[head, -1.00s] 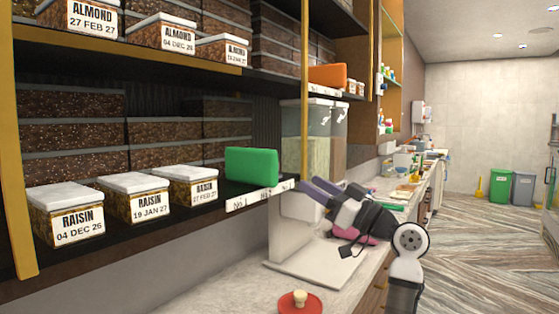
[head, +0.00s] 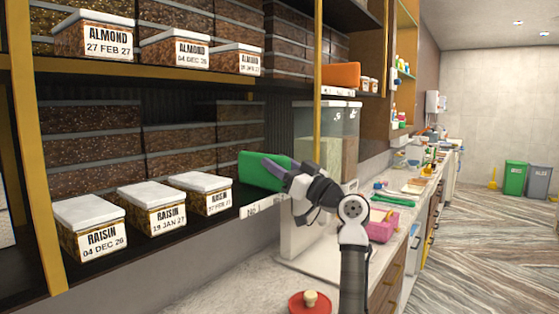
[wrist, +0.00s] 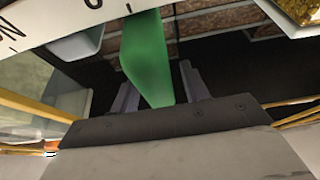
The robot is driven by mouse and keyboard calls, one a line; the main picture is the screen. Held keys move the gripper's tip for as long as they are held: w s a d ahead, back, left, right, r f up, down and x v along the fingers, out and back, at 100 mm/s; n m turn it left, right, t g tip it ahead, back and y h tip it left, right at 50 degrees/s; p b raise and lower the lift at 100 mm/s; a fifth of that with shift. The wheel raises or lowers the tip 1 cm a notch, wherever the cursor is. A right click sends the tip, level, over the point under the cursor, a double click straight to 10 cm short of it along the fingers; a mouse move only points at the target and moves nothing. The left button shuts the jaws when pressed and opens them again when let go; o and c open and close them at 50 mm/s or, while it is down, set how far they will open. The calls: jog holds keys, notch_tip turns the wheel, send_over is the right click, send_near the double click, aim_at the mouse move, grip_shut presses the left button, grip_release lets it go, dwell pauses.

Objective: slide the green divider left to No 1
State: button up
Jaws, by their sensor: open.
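The green divider (head: 258,170) stands on the lower shelf, right of the rightmost raisin box. The No 1 label (head: 250,210) is on the shelf's front edge, below the divider. My gripper (head: 274,165) is at the divider's right part and hides some of it. In the wrist view the green divider (wrist: 148,60) reaches down between my two open fingers (wrist: 156,92), with a dark gap on its right side. I cannot tell whether the left finger touches it. Upside-down label lettering shows at the wrist view's top left.
Raisin boxes (head: 205,192) with white lids line the lower shelf to the left. Almond boxes (head: 175,49) and an orange divider (head: 341,75) are on the shelf above. A yellow post (head: 317,60) rises beside the divider.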

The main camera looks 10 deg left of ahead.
jog(key=shift+c, duration=0.2)
grip_shut()
jog(key=s+a+b, duration=0.3)
jog(key=s+b, duration=0.1)
jog(key=s, duration=0.4)
jog(key=shift+s+a, duration=0.25)
jog(key=shift+a, duration=0.1)
jog(key=shift+f, duration=0.1)
jog(key=shift+c, duration=1.4)
grip_release()
jog(key=o, duration=0.3)
jog(key=shift+s, duration=0.2)
jog(key=shift+w+d, duration=0.1)
